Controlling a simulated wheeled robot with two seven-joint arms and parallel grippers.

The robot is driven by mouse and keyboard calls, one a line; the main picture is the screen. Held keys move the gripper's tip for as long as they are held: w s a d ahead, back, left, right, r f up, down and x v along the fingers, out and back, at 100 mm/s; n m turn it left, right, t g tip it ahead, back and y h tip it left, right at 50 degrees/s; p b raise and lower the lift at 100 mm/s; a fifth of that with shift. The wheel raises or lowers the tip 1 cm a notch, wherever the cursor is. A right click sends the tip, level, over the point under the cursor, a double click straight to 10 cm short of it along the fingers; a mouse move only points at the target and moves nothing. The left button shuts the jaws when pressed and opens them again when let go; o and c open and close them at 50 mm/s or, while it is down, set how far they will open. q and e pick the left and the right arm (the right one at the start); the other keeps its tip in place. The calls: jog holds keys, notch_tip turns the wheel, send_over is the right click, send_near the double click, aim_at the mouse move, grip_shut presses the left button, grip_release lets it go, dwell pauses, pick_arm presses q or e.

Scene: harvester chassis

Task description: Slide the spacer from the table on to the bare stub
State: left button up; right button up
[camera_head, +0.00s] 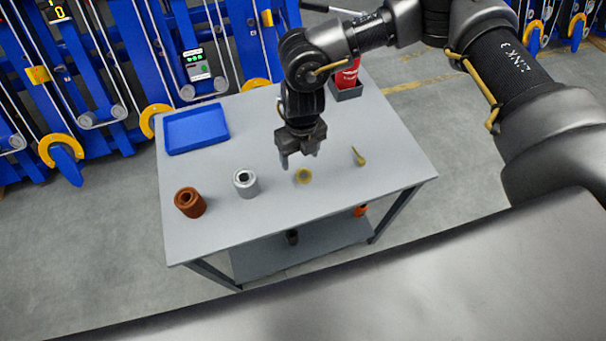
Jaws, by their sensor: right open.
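My right gripper (299,160) points down over the grey table (250,130), open and empty. Just below its fingertips lies a small, flat, round yellowish piece (303,176). I cannot tell for sure which of these is the spacer. I cannot make out a bare stub for certain in this view. My left gripper is out of view.
A blue tray (196,129) lies empty at the table's back left. A small brass-coloured piece (359,157) lies to the right. A red object (347,76) stands in a dark holder at the back right. Blue machinery (85,60) with yellow hooks stands behind. A lower shelf (300,248) holds small items.

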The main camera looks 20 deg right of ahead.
jog(key=d, duration=0.1)
jog(key=p, duration=0.1)
send_over(304, 177)
notch_tip(304, 177, down, 5)
jog(key=shift+s+f, duration=0.1)
jog(key=shift+s, duration=0.05)
jog(key=shift+f+p, duration=0.35)
jog(key=shift+p, duration=0.2)
jog(key=f+p, duration=0.1)
jog(key=f, duration=0.3)
jog(key=shift+w+f, duration=0.15)
jog(key=shift+w, duration=0.05)
jog(key=shift+c, duration=0.4)
jog(key=c, duration=1.1)
